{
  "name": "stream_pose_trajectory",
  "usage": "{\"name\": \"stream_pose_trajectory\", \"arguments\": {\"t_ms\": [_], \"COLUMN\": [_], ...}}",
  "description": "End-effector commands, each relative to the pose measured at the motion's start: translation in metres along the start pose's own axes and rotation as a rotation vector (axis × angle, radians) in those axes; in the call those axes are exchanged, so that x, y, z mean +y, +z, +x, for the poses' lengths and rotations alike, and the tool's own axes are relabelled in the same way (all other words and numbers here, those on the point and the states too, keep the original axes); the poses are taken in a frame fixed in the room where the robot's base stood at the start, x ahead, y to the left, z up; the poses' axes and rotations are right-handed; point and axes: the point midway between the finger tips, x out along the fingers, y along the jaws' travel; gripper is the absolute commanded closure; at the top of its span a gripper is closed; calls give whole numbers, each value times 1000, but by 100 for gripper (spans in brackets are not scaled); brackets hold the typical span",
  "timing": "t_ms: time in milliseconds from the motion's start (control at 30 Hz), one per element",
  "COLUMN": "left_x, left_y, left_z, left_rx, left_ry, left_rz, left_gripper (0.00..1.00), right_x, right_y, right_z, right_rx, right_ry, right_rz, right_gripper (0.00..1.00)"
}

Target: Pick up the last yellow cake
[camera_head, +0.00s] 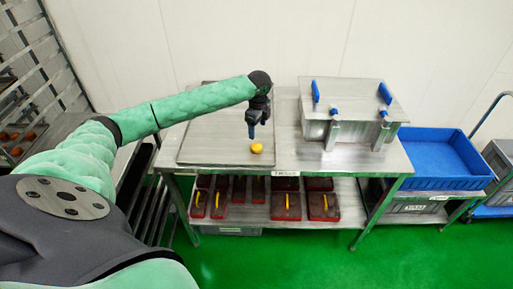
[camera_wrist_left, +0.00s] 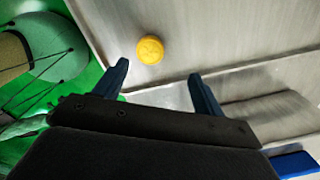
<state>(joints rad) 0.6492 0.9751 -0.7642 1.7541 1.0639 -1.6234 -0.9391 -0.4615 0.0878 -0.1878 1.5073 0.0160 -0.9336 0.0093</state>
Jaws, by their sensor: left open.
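One small round yellow cake (camera_head: 256,148) lies on the metal tray (camera_head: 205,140) near its front right corner. It also shows in the left wrist view (camera_wrist_left: 149,50), beyond the fingertips and nearer the left finger. My left gripper (camera_head: 257,131) points down above the tray, just behind and above the cake. In the left wrist view its two blue fingers (camera_wrist_left: 160,80) are spread apart with nothing between them. The cake is apart from the fingers. My right gripper is in neither view.
A metal machine or box with blue handles (camera_head: 345,100) stands on the table right of the tray. A blue bin (camera_head: 435,155) is further right. Red boxes (camera_head: 286,204) fill the shelf below. A rack (camera_head: 35,75) stands at the left. The tray around the cake is clear.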

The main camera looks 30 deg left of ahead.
Motion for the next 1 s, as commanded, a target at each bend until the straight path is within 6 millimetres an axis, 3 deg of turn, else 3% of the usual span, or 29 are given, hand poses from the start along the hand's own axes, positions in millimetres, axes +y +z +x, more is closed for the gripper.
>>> {"name": "stream_pose_trajectory", "arguments": {"t_ms": [200, 567, 1000], "left_x": [4, 7, 16], "left_y": [-2, -4, -6], "left_z": [6, 32, 66], "left_rx": [33, 36, 34], "left_ry": [34, 35, 35], "left_rz": [131, 141, 139], "left_gripper": [30, 30, 30], "right_x": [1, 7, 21], "right_y": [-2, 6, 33], "right_z": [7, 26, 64], "right_rx": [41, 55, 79], "right_ry": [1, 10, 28], "right_rz": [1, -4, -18], "right_gripper": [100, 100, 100]}}
